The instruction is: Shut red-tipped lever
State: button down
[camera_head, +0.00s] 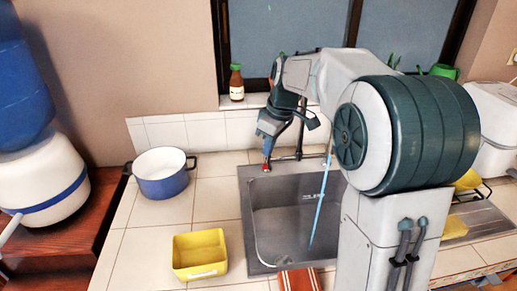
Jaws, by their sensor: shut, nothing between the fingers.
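My gripper (268,150) reaches down over the back left corner of the sink. It is shut and empty, with its fingers pointing down. A small red tip (266,167) shows right at the fingertips and seems to belong to the lever. I cannot tell whether the fingers touch it. The rest of the lever is hidden or too small to make out. The dark tap (300,140) stands behind the sink, partly hidden by my arm. A blue stream of water (321,200) runs down into the grey sink (262,225).
A blue pot (162,182) stands on the tiled counter to the left, and a yellow tub (199,256) is in front of it. A brown bottle (236,84) stands on the window ledge. A striped cloth (300,281) lies at the sink's front edge.

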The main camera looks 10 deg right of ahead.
aim_at(266, 158)
jog(key=w+a+f+n+y+p, duration=0.15)
jog(key=w+n, duration=0.35)
jog(key=w, duration=0.6)
notch_tip(266, 158, down, 10)
jog(key=d+p, duration=0.1)
jog(key=p, duration=0.1)
jog(key=shift+g, duration=0.3)
jog(key=shift+s, duration=0.1)
jog(key=shift+a, duration=0.1)
